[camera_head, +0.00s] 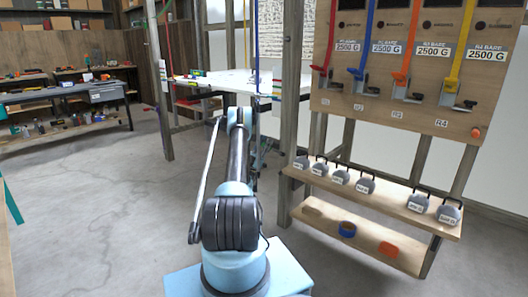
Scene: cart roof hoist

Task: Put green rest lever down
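I cannot make out a green rest lever for certain. A small green piece (197,73) shows at the left end of the white roof panel (228,83), too small to tell its shape or position. The panel lies roughly level between wooden posts, with coloured straps, including a blue strap (257,40), running up from it. My arm reaches forward from the bottom middle toward the panel. Its upper joint is just below the panel edge. My gripper cannot be made out; the arm's far end is hidden behind its nearer links.
A wooden board (420,115) at right carries red, blue, orange and yellow straps with metal cleats. Below it, a shelf (400,195) holds several weights. A workbench (70,95) stands at the back left. Concrete floor (100,220) is clear at left.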

